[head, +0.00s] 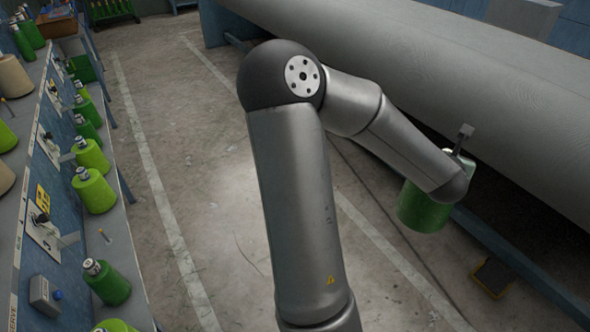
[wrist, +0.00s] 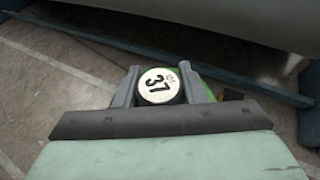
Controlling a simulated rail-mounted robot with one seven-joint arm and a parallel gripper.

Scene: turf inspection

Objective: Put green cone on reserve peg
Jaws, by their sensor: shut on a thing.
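My gripper (wrist: 158,85) is shut on a green cone (head: 420,210), gripping it at its top end. In the wrist view that end carries a pale round label reading "37", between the two fingers, with slivers of green beside them. In the head view the cone hangs at the right, beside the large grey roll and clear of the floor. My arm hides its top and the fingers. A thin bare peg (head: 104,236) stands on the lower left shelf between green cones. Another bare peg (head: 8,111) shows at the upper left. I cannot tell which is the reserve peg.
The left rack (head: 62,285) holds several green cones, lighter and darker, plus beige ones on the upper shelf. The large grey roll (head: 430,60) runs along the right above a blue beam (head: 520,268). The concrete floor between is mostly clear, with pale painted lines.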

